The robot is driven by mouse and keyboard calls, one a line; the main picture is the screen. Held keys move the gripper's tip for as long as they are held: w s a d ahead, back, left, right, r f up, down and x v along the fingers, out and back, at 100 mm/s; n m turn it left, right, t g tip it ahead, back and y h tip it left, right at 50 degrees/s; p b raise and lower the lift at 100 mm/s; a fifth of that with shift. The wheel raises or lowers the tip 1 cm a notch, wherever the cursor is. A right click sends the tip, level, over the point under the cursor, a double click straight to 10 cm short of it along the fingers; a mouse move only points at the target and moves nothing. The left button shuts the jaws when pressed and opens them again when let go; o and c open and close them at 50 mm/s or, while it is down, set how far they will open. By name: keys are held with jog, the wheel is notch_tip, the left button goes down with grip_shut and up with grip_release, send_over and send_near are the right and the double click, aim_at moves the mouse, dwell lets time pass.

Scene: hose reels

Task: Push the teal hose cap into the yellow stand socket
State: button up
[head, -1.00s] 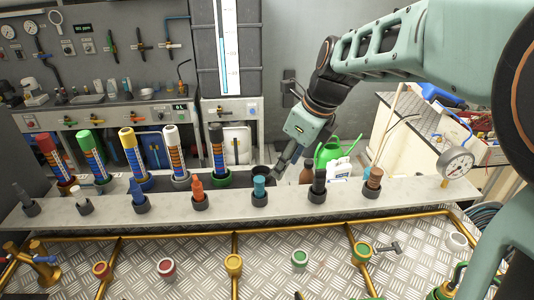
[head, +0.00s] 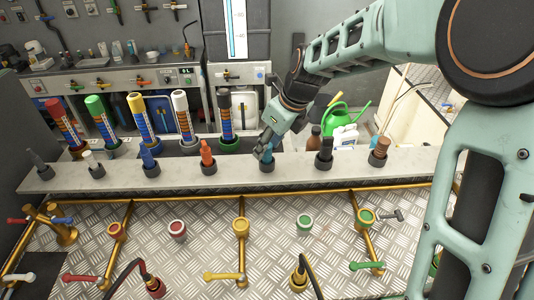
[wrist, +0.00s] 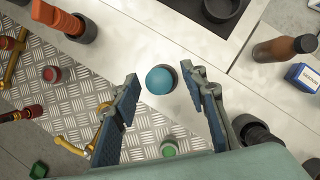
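The teal hose cap (head: 268,158) stands upright in a dark holder on the grey shelf. In the wrist view its round top (wrist: 160,80) lies between my fingertips. My gripper (head: 263,146) is at the cap, pointing down and partly hiding it. In the wrist view my gripper (wrist: 160,77) is open, with one finger on each side of the cap and visible gaps. I cannot tell how far down the fingers reach. The yellow stand socket (head: 241,228) is a round ring on a gold pipe, in front of the shelf. It also shows in the wrist view (wrist: 103,111), partly behind my left finger.
An orange cap (head: 207,150) stands left of the teal one and a black cap (head: 325,149) right. Tall striped tubes stand behind the shelf. A yellow-handled valve (head: 225,276) lies in front.

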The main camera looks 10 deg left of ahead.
jog(key=shift+w+a+f, duration=0.1)
jog(key=shift+a+f, duration=0.15)
jog(key=shift+f, duration=0.35)
jog(key=shift+c, duration=0.7)
grip_shut()
jog(key=shift+r, duration=0.15)
